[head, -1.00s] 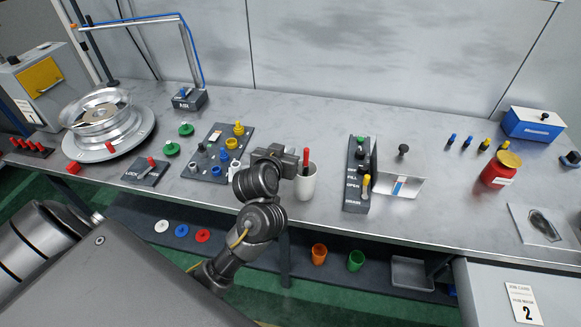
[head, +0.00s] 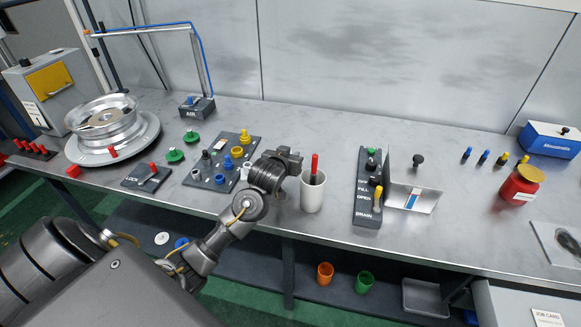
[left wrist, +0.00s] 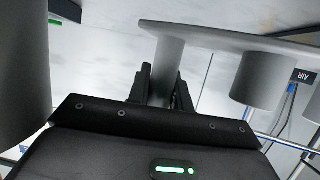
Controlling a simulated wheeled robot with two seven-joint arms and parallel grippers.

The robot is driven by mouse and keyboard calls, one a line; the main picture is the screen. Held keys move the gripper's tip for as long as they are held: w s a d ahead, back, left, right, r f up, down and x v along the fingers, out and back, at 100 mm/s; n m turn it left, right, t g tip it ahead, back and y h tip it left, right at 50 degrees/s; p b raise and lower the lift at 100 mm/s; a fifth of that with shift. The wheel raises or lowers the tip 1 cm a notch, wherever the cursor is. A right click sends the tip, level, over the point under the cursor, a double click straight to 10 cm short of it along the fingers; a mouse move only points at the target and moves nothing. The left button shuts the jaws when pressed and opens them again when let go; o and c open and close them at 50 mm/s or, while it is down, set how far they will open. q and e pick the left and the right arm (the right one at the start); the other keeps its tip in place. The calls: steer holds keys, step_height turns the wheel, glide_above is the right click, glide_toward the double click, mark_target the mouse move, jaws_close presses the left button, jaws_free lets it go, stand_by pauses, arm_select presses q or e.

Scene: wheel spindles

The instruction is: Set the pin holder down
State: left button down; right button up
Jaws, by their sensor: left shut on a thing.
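My left gripper (head: 292,159) is above the bench beside a white cup with a red-handled item (head: 312,192). In the left wrist view, my left gripper (left wrist: 160,84) is shut on a grey post of the pin holder (left wrist: 170,55). A flat grey plate joins this post to a thicker grey cylinder. In the head view the gripper hides the held piece, and I cannot tell whether it touches the bench. My right gripper is in neither view.
A dark board with coloured knobs (head: 208,181) lies left of the gripper. The valve block (head: 366,210) stands right of the cup. A wheel rim (head: 103,122) is at the far left. Bare bench (head: 300,128) lies behind the gripper.

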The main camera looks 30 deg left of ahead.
arm_select(q)
steer(key=shift+w+a+f, duration=0.3)
steer(key=shift+w+f, duration=0.15)
steer(key=shift+f, duration=0.15)
steer(key=shift+w+a+f, duration=0.25)
steer(key=shift+w+f, duration=0.15)
steer(key=shift+f, duration=1.65)
steer(key=shift+f, duration=0.1)
steer(key=c, duration=1.3)
jaws_free()
steer(key=shift+o, duration=0.2)
steer(key=shift+r, duration=0.2)
steer(key=v, duration=1.2)
steer(key=shift+s+f, duration=0.1)
steer(key=shift+f, duration=0.05)
